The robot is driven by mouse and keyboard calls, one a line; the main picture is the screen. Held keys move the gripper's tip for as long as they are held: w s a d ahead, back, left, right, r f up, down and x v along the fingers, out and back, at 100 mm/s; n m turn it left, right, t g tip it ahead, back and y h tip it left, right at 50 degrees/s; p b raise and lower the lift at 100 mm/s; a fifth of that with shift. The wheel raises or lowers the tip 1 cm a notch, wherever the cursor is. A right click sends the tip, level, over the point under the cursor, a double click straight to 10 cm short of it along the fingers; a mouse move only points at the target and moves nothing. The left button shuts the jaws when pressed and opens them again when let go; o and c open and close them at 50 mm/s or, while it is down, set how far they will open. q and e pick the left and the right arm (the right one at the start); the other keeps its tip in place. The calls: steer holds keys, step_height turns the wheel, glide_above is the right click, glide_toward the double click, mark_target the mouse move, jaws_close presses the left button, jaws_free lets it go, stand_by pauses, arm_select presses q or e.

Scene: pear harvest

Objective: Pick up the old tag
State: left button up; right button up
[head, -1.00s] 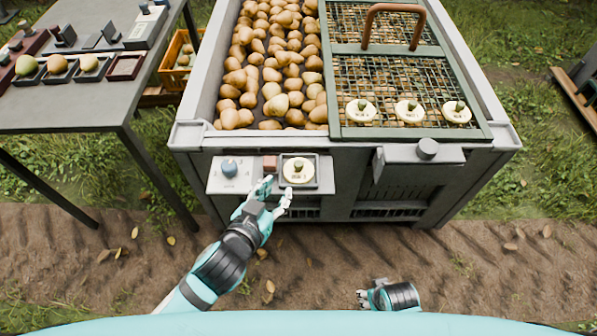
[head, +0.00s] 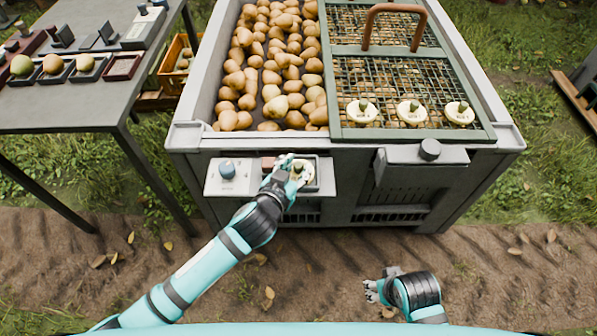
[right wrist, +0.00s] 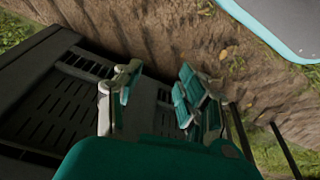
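A round cream tag (head: 305,175) with a dark knob sits in a small dark square tray on the ledge at the front of the pear bin. It is partly hidden by my left gripper (head: 291,172). That gripper reaches in from the left, its fingers apart at the left side of the tag's knob; contact cannot be made out. Three similar cream tags (head: 362,111) lie on the mesh lid. My right gripper (head: 371,290) is low in front of the bin; the right wrist view shows its fingers (right wrist: 158,82) open with nothing between them.
The pear bin (head: 184,137) has a mesh lid with a brown handle (head: 394,12). A blue knob (head: 227,170) is left of the tag tray, and a grey box (head: 430,152) is at right. A grey table (head: 70,112) stands left. Bare soil lies in front.

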arm_select(q)
jaws_close()
steer(key=shift+r, duration=0.1)
